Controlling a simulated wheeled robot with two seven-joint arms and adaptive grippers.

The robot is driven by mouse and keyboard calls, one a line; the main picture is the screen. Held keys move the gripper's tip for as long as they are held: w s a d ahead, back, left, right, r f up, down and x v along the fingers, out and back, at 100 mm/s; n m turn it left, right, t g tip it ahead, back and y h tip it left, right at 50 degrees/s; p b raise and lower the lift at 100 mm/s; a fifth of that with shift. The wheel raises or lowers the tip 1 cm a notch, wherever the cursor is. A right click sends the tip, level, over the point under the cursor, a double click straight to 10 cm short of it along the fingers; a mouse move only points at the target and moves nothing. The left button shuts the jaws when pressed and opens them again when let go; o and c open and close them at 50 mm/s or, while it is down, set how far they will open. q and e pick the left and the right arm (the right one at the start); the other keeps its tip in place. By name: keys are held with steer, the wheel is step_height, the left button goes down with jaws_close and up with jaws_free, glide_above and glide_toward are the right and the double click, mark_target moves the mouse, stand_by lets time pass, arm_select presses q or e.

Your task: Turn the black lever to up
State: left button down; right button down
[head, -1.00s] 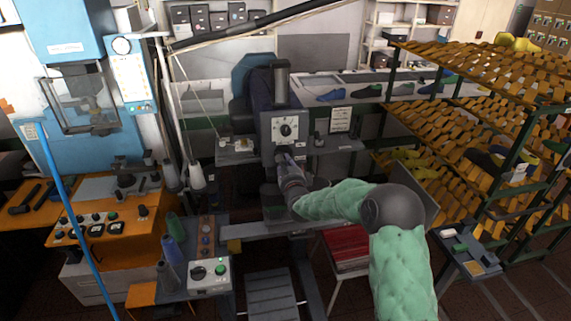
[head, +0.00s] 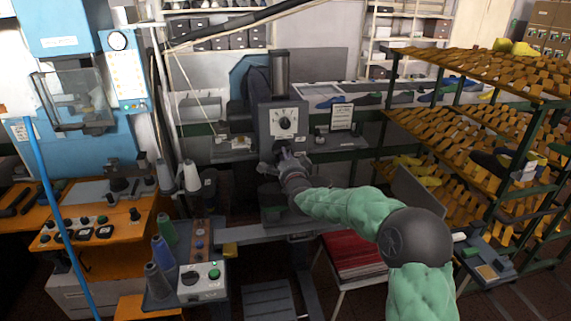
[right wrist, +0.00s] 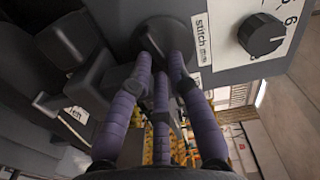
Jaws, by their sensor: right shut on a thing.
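The grey machine (head: 281,140) stands in the middle of the head view, with a white dial plate on its front. My right gripper (head: 286,158) is at the front of the machine, just below that plate. In the right wrist view its purple-grey fingers (right wrist: 163,62) are shut on the black lever (right wrist: 160,32), which has a round base on the machine's face. The fingers cover much of the lever, so I cannot tell which way it points. My left gripper is not in view.
A black dial (right wrist: 261,34) and a "stitch mm" label (right wrist: 202,38) are close to the fingers. Another dark lever-like part (right wrist: 85,87) is at the left. Shoe-last racks (head: 470,130) stand right, and an orange control bench (head: 95,235) left.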

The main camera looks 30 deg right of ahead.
steer(key=n+b, duration=0.1)
steer(key=n, duration=0.2)
steer(key=shift+r+n, duration=0.1)
steer(key=shift+n, duration=0.3)
steer(key=shift+r, duration=0.1)
steer(key=shift+n, duration=0.3)
steer(key=shift+d+r, duration=0.2)
steer(key=shift+r, duration=0.05)
steer(key=c, duration=1.2)
jaws_free()
